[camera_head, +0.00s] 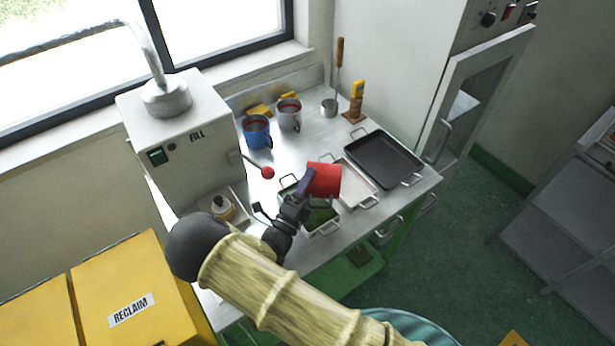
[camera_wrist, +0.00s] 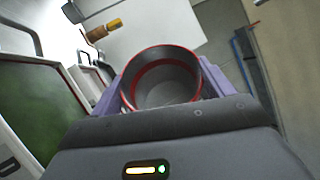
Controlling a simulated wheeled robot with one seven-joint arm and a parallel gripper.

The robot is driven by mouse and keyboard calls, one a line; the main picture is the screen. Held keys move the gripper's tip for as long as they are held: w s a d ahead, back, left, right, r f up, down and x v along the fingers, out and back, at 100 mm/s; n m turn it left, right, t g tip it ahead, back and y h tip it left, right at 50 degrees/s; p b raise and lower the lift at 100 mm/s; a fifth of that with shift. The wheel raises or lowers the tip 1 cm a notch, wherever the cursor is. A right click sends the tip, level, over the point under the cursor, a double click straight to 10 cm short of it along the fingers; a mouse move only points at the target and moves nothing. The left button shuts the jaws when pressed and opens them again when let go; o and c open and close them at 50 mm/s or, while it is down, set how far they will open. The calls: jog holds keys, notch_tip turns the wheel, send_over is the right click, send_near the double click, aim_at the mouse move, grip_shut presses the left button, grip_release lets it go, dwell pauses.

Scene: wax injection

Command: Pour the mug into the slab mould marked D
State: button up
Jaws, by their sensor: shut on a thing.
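My gripper (camera_head: 305,185) is shut on a red mug (camera_head: 325,179) and holds it above the moulds on the steel bench. In the wrist view the mug (camera_wrist: 162,80) sits between purple fingers, its grey inside and red rim facing the camera. The mug looks tilted; I cannot tell how much wax is in it. A mould with a green inside (camera_head: 320,220) is beside and below the gripper. It shows at the left of the wrist view (camera_wrist: 38,110), where a partly cut-off label (camera_wrist: 9,166) seems to read D. A pale mould (camera_head: 358,184) is partly hidden behind the mug.
A black tray (camera_head: 383,157) stands at the bench's right end. A blue mug (camera_head: 257,130) and a grey mug (camera_head: 289,115) stand at the back. The FILL machine (camera_head: 190,150) with its red-knobbed lever is left; yellow RECLAIM bins (camera_head: 130,285) are front left.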

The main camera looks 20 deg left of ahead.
aim_at(320, 183)
dwell(0.3)
jog(key=shift+w+d+f+m+g+h+b, duration=0.1)
jog(key=shift+m+g+h+b, duration=0.1)
jog(key=shift+m, duration=0.2)
jog(key=shift+d+f+m+g+h+b, duration=0.1)
jog(key=shift+m+g+b, duration=0.1)
jog(key=shift+m, duration=0.2)
jog(key=m, duration=0.1)
jog(key=d+m+g+b, duration=0.1)
jog(key=m, duration=0.1)
jog(key=m+g+h, duration=0.1)
jog(key=shift+w+d+f+m+b, duration=0.1)
jog(key=shift+d+m+b, duration=0.2)
jog(key=shift+b, duration=0.1)
jog(key=m+g+b, duration=0.1)
jog(key=d+m+g+b, duration=0.1)
jog(key=m, duration=0.1)
jog(key=shift+w+m+y, duration=0.1)
jog(key=shift+m+y, duration=0.2)
jog(key=shift+d+r+m+g+y, duration=0.3)
jog(key=shift+r+m+g, duration=0.15)
jog(key=shift+m+g, duration=0.35)
jog(key=m, duration=0.1)
jog(key=m+g+y, duration=0.1)
jog(key=shift+d+r+m+y+b, duration=0.2)
jog(key=shift+m+y+b, duration=0.1)
jog(key=shift+b, duration=0.05)
jog(key=shift+r+m+g+y+b, duration=0.5)
jog(key=shift+r+m+y+b, duration=0.3)
jog(key=shift+m, duration=0.1)
